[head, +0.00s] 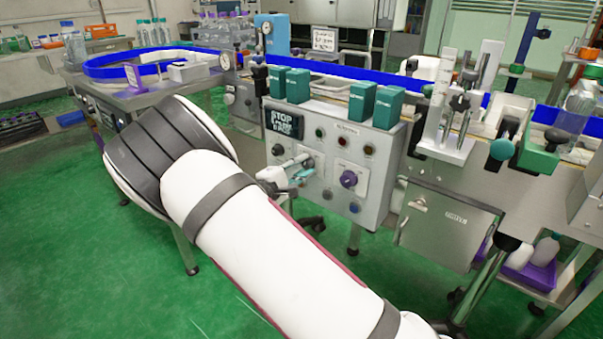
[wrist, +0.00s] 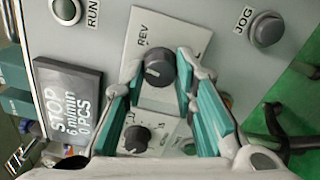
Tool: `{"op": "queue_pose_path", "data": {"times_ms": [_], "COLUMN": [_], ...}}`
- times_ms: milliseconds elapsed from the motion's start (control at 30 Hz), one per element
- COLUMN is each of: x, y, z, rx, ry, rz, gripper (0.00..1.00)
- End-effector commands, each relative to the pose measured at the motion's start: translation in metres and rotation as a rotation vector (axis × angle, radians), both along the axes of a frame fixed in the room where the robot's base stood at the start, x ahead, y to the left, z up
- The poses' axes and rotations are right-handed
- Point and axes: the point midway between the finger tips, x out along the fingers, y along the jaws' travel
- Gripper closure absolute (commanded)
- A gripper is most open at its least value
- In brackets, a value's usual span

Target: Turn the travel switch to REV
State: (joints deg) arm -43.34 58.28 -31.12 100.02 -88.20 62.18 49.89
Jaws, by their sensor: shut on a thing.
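The travel switch is a dark round knob (wrist: 160,67) on a pale plate, with the label REV (wrist: 143,35) beside it in the wrist view. A small light mark shows on the knob, but I cannot read its setting surely. My gripper (wrist: 160,70) has its two teal fingers on either side of the knob, shut on it. In the head view my gripper (head: 298,176) is at the front of the grey control box (head: 330,205). There my arm and fingers partly hide the switch plate.
A STOP display (wrist: 68,100), a RUN button (wrist: 65,10), a JOG button (wrist: 266,28) and a smaller dark knob (wrist: 137,138) are close by. A purple knob (head: 348,179) sits right of my gripper. Teal blocks (head: 375,105) stand on the box.

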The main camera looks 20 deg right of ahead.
Motion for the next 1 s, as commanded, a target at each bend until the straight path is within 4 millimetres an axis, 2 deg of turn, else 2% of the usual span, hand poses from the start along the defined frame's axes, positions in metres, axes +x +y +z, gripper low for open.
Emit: {"op": "queue_pose_path", "data": {"times_ms": [533,1000], "x": [-0.0009,-0.0008], "y": [0.0003,0.0002], "z": [-0.0048,-0.0025], "rx": [0.275,0.371], "ry": [-0.376,-0.506], "rz": [0.0,-0.002], "gripper": [1.0,1.0]}}
